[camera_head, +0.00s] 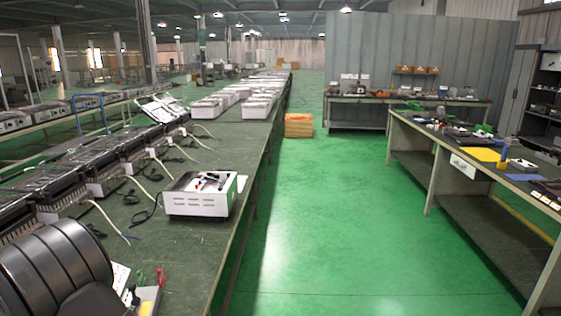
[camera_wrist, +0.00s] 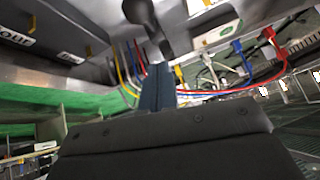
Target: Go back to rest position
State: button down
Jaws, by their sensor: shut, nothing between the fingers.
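My gripper (camera_wrist: 158,75) shows in the wrist view, its dark body filling the bottom and its narrow fingers pointing up the picture. The fingers are together with nothing between them. In the head view I cannot make out the gripper. Red, blue, yellow and white cables (camera_wrist: 245,62) run beside and behind the fingers. A dark rounded piece (camera_wrist: 140,12) stands above the fingertips; I cannot tell whether it touches them.
In the head view a white box (camera_head: 195,205) with small items on top sits on the long dark bench (camera_head: 150,265). A row of units with pale cables lines its left side. Another workbench (camera_head: 470,160) stands right.

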jog(key=s, duration=0.1)
jog(key=s+d+f, duration=0.1)
jog(key=s, duration=0.1)
jog(key=s+d, duration=0.1)
jog(key=s, duration=0.1)
jog(key=shift+f, duration=0.25)
jog(key=s+d+r, duration=0.3)
jog(key=s, duration=0.6)
jog(key=w+a+f, duration=0.1)
jog(key=w, duration=0.2)
jog(key=w+a+f, duration=0.1)
jog(key=w, duration=0.2)
jog(key=w+a+f, duration=0.1)
jog(key=w, duration=0.3)
jog(key=shift+a, duration=0.25)
jog(key=w+a+r+g+h, duration=0.1)
jog(key=w+r+g, duration=0.3)
jog(key=w, duration=0.7)
notch_tip(320, 180, up, 2)
jog(key=shift+a+r, duration=0.1)
jog(key=shift+a, duration=0.6)
